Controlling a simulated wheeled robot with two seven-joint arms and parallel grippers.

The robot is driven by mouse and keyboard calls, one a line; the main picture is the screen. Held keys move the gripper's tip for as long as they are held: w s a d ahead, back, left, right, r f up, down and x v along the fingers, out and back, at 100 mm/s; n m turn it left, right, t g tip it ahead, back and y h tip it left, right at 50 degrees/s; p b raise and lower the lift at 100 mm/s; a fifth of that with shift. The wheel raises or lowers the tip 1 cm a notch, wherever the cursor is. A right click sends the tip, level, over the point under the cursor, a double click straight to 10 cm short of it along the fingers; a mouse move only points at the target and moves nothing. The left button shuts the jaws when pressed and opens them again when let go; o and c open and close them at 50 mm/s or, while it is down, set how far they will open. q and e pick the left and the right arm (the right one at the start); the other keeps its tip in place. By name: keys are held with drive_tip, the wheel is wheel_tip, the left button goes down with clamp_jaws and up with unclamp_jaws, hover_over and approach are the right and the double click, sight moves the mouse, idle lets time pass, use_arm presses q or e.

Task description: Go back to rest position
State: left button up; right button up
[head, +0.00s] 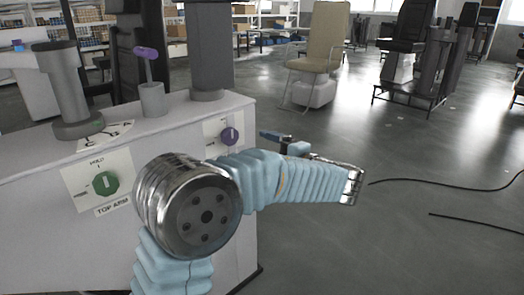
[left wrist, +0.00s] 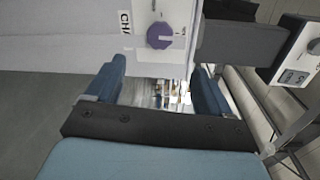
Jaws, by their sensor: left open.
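My left arm in light blue sleeves rises from the bottom of the head view, bends at a silver joint and reaches right. Its gripper (head: 284,141) shows partly behind the forearm, right of the white cabinet (head: 20,220). In the left wrist view the gripper (left wrist: 158,76) is open, with two blue fingers apart and nothing held between them. A purple knob (left wrist: 160,36) on a white panel is beyond the fingers. A purple knob (head: 229,136) also shows on the cabinet in the head view. My right gripper is not in view.
The cabinet carries a green knob (head: 104,183), a purple-topped lever (head: 147,65) and grey columns (head: 64,90). A beige chair (head: 318,50) and dark chairs (head: 410,40) stand further back. Black cables (head: 440,187) lie on the otherwise clear floor at right.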

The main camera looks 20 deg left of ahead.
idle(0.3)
use_arm(q)
drive_tip(key=s+d+f+m+g+h, duration=0.15)
drive_tip(key=f+h, duration=0.25)
drive_tip(key=f, duration=1)
drive_tip(key=s+f+m+g+h, duration=0.2)
drive_tip(key=s+f+h, duration=0.15)
drive_tip(key=f, duration=1.05)
drive_tip(key=s+d+f+n+g+h+p, duration=0.1)
drive_tip(key=s+d+f+n+h, duration=0.4)
drive_tip(key=s+f, duration=0.5)
drive_tip(key=s+d+f+n+g+h, duration=0.1)
drive_tip(key=s+d+f+n+h, duration=0.5)
drive_tip(key=s+f, duration=0.3)
wheel_tip(320, 180, down, 3)
drive_tip(key=shift+s+d+n+h+p, duration=0.2)
drive_tip(key=shift+s+n+h+p, duration=0.2)
drive_tip(key=shift+h, duration=0.35)
drive_tip(key=shift+c, duration=0.2)
